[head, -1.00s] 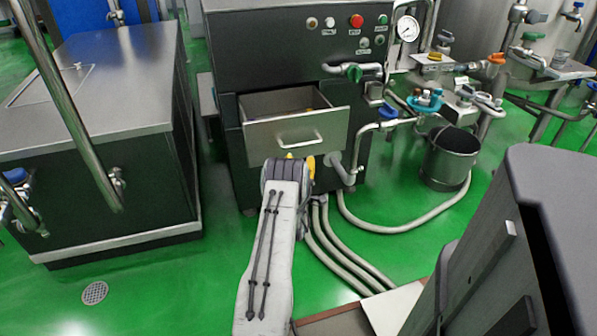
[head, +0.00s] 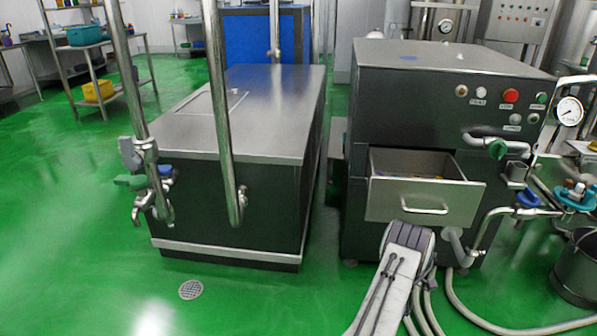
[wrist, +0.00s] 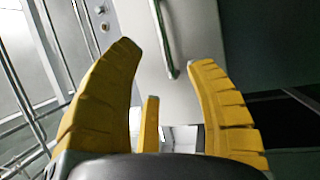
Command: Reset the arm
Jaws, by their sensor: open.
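My gripper (wrist: 165,75) is open and empty in the wrist view, its yellow fingers spread apart. The front panel of the drawer (wrist: 200,40) with its metal handle (wrist: 163,40) shows beyond the fingers. In the head view my arm rises from the bottom edge towards the drawer front (head: 390,200), and the gripper's fingers are hidden there. The drawer stands pulled out of the dark machine (head: 430,110), with its handle (head: 424,207) on the front. Something yellowish lies inside the drawer, too little shown to name.
A dark cabinet with a steel top (head: 265,110) stands left of the machine, with upright pipes and valves before it. A bucket (head: 577,275), pipes and hoses are at the right. Green floor (head: 80,240) is free at the left.

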